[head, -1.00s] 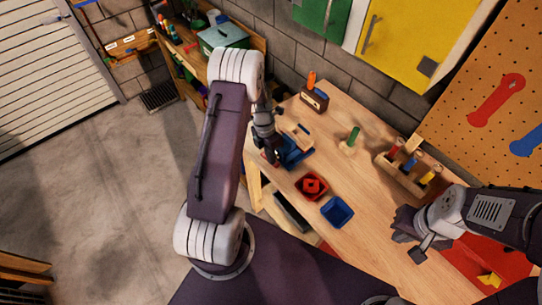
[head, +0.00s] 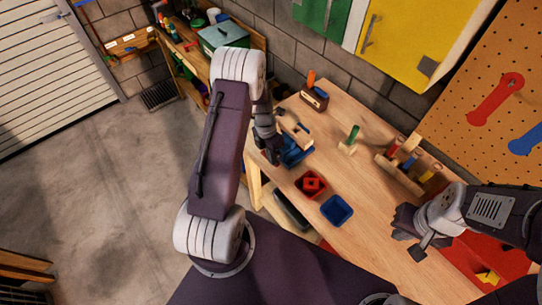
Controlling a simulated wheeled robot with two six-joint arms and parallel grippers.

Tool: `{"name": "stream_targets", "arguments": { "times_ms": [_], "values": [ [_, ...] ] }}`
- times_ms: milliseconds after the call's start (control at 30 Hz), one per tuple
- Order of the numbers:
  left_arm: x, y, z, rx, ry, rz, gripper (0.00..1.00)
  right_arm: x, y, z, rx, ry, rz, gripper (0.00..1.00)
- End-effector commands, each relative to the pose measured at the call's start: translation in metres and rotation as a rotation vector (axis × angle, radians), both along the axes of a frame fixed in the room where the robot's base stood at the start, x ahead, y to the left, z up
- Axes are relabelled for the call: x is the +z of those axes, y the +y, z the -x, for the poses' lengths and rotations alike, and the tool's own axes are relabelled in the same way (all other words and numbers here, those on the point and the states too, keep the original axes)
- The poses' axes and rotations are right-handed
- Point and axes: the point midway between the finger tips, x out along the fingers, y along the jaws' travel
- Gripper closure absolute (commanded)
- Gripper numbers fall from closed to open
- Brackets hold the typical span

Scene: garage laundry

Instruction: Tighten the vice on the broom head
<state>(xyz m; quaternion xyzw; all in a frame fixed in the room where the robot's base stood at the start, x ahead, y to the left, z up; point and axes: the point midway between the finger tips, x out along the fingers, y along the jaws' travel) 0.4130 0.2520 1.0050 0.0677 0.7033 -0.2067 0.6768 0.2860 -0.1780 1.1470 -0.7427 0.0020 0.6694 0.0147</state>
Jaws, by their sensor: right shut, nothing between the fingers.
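A blue vice (head: 297,157) stands at the left edge of the wooden workbench. A light wooden broom head (head: 296,131) sits at the top of the vice, and I cannot see clearly how the jaws meet it. My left gripper (head: 272,156) points down at the vice's left front side, close to or touching it. The vice handle is hidden or too small to make out, and I cannot tell whether the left fingers are closed on it. My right gripper (head: 404,224) is shut and empty above the right part of the bench, away from the vice.
A red bin (head: 310,194) with red contents and an empty blue bin (head: 337,211) lie in front of the vice. A green-handled tool (head: 352,138), a wooden rack of tools (head: 398,178) and a small dark-fronted box (head: 314,97) stand further back. The bench's middle is clear.

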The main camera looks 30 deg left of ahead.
Motion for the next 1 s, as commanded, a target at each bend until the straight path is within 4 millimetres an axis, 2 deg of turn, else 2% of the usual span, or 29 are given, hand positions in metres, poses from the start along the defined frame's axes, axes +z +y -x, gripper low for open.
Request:
{"name": "stream_targets", "arguments": {
  "times_ms": [367,1000],
  "values": [
    [-0.005,-0.008,0.005,-0.001,0.008,0.003,1.0,0.008,0.0,0.0,0.0,0.0,0.0,1.0],
    [-0.029,-0.023,0.014,-0.002,0.015,0.006,1.0,0.017,0.0,0.0,0.0,0.0,0.0,1.0]
  ]
}}
